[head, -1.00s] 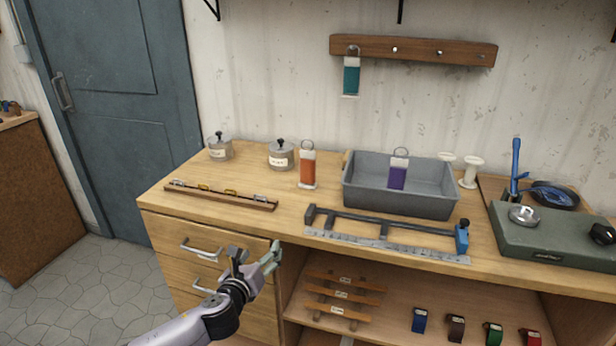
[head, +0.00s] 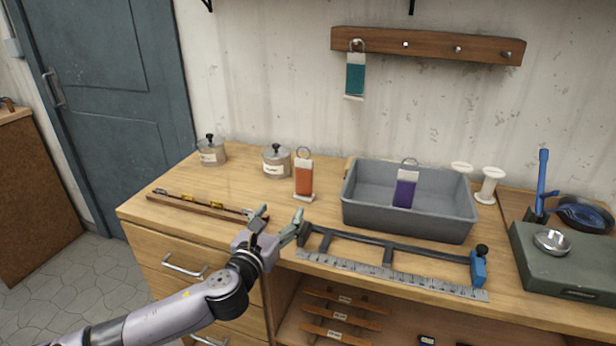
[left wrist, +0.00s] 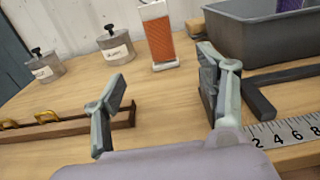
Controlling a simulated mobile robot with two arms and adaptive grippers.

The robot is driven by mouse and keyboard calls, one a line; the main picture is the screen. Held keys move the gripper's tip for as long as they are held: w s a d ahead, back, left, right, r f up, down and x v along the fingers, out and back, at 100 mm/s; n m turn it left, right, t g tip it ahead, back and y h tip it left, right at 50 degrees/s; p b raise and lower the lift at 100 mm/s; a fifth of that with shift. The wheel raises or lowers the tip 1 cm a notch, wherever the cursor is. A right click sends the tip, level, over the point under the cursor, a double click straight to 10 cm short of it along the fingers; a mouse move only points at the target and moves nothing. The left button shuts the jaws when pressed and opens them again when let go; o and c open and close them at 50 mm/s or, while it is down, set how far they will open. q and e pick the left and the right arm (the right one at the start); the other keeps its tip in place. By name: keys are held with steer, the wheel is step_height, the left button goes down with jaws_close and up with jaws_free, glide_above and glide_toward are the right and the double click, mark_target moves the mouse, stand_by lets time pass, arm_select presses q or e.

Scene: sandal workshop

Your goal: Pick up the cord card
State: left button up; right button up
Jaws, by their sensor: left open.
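An orange cord card (head: 304,179) with a white top and a ring stands upright on the workbench; it also shows in the left wrist view (left wrist: 160,38), beyond the fingers. A purple cord card (head: 404,190) leans in the grey bin. A teal cord card (head: 355,75) hangs from a hook on the wall rail. My left gripper (head: 277,222) is open and empty at the bench's front edge, nearer me than the orange card and apart from it. In the left wrist view its two fingers (left wrist: 165,105) stand wide apart. My right gripper does not show.
The grey bin (head: 410,223) stands right of the orange card. Two lidded tins (head: 277,163) stand to its left. A wooden strip (head: 195,204) lies at the front left, and a measuring gauge (head: 390,273) at the front right. Bare bench top lies around the orange card.

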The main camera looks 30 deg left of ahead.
arm_select(q)
steer(key=shift+w+a+r, duration=0.1)
steer(key=shift+w, duration=0.25)
glide_toward(302, 179)
steer(key=p+x, duration=0.1)
steer(key=x, duration=0.4)
steer(key=shift+w, duration=0.2)
steer(key=shift+w+a, duration=0.1)
steer(key=shift+w, duration=0.35)
steer(key=shift+w+a, duration=0.1)
steer(key=shift+w, duration=0.25)
steer(key=x, duration=0.4)
steer(key=shift+w+a+p, duration=0.1)
steer(key=shift+w+p, duration=0.15)
steer(key=shift+p, duration=0.1)
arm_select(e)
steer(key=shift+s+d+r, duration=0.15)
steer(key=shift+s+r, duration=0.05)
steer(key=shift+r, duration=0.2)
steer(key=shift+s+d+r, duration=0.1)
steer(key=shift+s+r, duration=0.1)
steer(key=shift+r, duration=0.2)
arm_select(q)
steer(key=shift+s, duration=0.1)
steer(key=shift+c, duration=0.6)
steer(key=c, duration=1.3)
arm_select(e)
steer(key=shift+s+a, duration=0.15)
